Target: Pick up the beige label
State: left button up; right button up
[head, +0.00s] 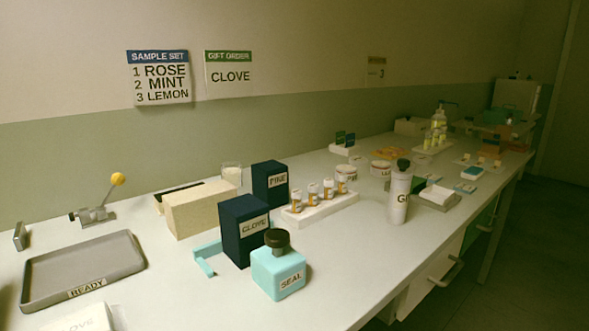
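No loose beige label can be made out for certain. Small beige pieces (482,160) stand on a pale holder far back on the right, too small to read. A beige CLOVE label (254,226) is on the front of a dark blue box (236,246). A similar label (277,181) is on a second dark blue box (269,168) behind it. Neither of my grippers is in view.
A grey READY tray (112,250) lies at the left. A cream block (200,209), a teal SEAL bottle (278,273), a rack of small vials (322,209) and a white bottle (399,199) stand mid-table. The front left-centre of the table (190,300) is clear.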

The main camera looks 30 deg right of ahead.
aim_at(481, 161)
jog(key=l+z, duration=0.15)
jog(key=z, duration=0.15)
jog(key=l+z, duration=0.1)
jog(key=z, duration=0.15)
jog(key=i+l+z, duration=0.15)
jog(key=l, duration=0.25)
jog(key=i+l+z, duration=0.15)
jog(key=l, duration=0.25)
jog(key=i+l+z, duration=0.3)
jog(key=i+l, duration=0.15)
jog(key=l, duration=0.25)
jog(key=i+l, duration=0.35)
jog(key=l, duration=0.15)
jog(key=i+l, duration=0.3)
jog(key=l, duration=0.25)
jog(key=i+l+z, duration=0.1)
jog(key=i+l, duration=0.25)
jog(key=l, duration=0.15)
